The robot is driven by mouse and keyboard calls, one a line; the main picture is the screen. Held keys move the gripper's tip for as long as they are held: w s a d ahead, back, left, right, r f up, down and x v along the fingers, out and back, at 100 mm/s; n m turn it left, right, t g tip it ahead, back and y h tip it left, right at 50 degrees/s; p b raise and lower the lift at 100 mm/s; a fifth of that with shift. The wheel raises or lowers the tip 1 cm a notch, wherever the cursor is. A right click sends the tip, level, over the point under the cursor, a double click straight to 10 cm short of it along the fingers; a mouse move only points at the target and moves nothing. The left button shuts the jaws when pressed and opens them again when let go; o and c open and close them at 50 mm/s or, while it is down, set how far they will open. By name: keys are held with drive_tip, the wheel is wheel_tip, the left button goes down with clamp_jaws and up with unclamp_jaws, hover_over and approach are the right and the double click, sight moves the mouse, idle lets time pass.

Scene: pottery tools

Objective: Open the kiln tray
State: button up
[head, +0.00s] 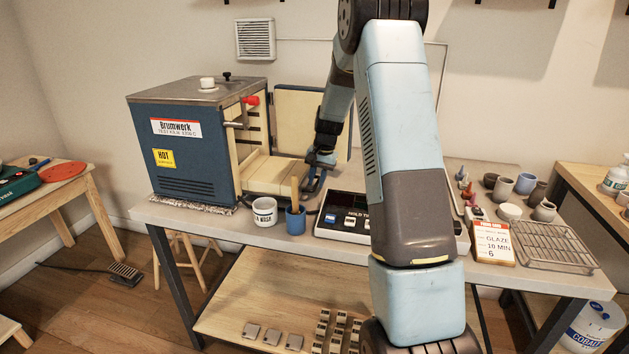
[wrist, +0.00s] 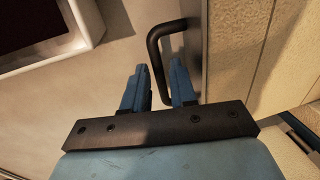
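The blue kiln (head: 185,145) stands on the left of the grey table. Its cream tray (head: 270,172) juts out of the open front. My gripper (head: 316,170) is at the tray's front end, partly hidden by its own wrist. In the wrist view, a black U-shaped handle (wrist: 156,62) sticks out from a metal plate (wrist: 222,50) on the tray front. My gripper's blue fingers (wrist: 160,82) stand on either side of the handle's long bar, the right one between bar and plate. The fingers look apart, with narrow gaps beside the bar.
The kiln's door (head: 298,115) stands open behind the tray. A white mug (head: 265,212) and a blue cup (head: 295,220) with a tool stand just before the tray. A dark-topped scale (head: 342,212) is right of my gripper. Pots and a wire rack (head: 548,247) lie farther right.

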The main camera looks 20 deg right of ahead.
drive_tip(key=shift+o, duration=0.9)
wheel_tip(320, 180, up, 14)
drive_tip(key=s+d, duration=0.1)
drive_tip(key=d, duration=0.1)
drive_tip(key=shift+s+f, duration=0.2)
drive_tip(key=shift+f, duration=0.05)
drive_tip(key=s+a+r+n+t, duration=0.1)
drive_tip(key=s+a+r, duration=0.25)
drive_tip(key=s, duration=0.25)
drive_tip(key=s+a+r+n+h, duration=0.1)
drive_tip(key=s+a+r, duration=0.1)
drive_tip(key=s+r, duration=0.4)
drive_tip(key=s+a+r+n+t, duration=0.1)
drive_tip(key=s+a+r, duration=0.2)
drive_tip(key=s, duration=0.4)
drive_tip(key=s+a+f+n+t, duration=0.1)
drive_tip(key=s+a+n, duration=0.1)
drive_tip(key=s, duration=0.8)
drive_tip(key=s+a+n+t, duration=0.1)
drive_tip(key=s+a+n, duration=0.1)
drive_tip(key=s, duration=0.8)
drive_tip(key=shift+s+a+f+h, duration=0.3)
drive_tip(key=shift+s+a+f, duration=0.05)
